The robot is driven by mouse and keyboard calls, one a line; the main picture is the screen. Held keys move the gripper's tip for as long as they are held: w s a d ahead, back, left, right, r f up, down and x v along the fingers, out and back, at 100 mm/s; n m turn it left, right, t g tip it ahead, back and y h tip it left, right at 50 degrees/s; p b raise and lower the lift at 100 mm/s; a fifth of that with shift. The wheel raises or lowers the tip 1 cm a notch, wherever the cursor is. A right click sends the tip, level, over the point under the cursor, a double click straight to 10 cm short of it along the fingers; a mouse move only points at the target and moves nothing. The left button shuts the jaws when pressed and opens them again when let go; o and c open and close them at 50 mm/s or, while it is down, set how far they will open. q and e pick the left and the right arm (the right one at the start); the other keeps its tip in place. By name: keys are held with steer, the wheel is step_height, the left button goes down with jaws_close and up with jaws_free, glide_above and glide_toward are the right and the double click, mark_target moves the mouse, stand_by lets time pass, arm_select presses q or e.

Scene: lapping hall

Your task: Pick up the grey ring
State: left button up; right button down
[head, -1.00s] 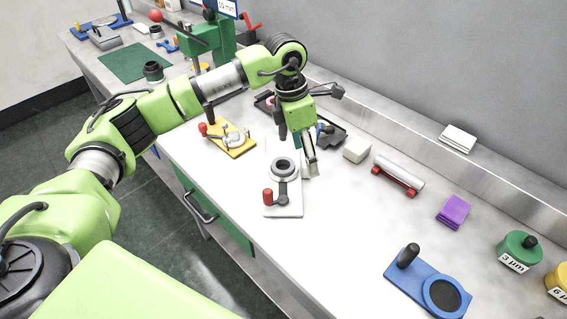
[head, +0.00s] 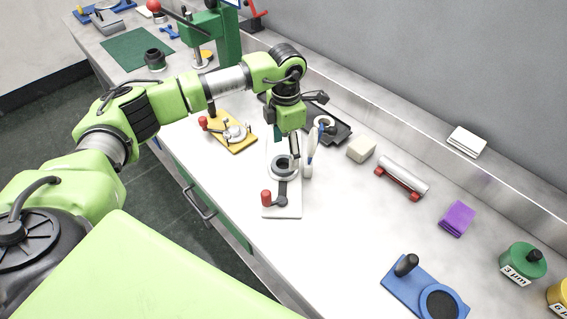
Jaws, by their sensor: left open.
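The grey ring (head: 272,173) sits around a dark centre on a white clamp plate (head: 284,211) with a red-knobbed lever (head: 266,198). My left gripper (head: 294,162) is open just above the ring, fingers pointing down. One finger is near the ring's far left side and the pale finger stands to its right. The gripper partly hides the ring's far edge, and I cannot tell whether a finger touches it. My right gripper is not in view.
A yellow clamp plate (head: 240,146) lies to the left. A black tray (head: 340,134) with small parts is behind the gripper. A pale block (head: 361,149), a roller on a red stand (head: 402,177) and a purple stack (head: 457,218) lie to the right.

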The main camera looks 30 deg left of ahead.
mark_target(284, 168)
arm_select(q)
steer(key=shift+a+f+p, duration=0.1)
steer(key=shift+f+p, duration=0.3)
steer(key=shift+f, duration=0.2)
steer(key=f, duration=0.1)
steer(key=f+p, duration=0.1)
steer(key=f, duration=0.1)
steer(key=shift+w+a+f, duration=0.15)
steer(key=shift+a+f, duration=0.1)
steer(key=shift+f, duration=0.4)
steer(key=c, duration=1.3)
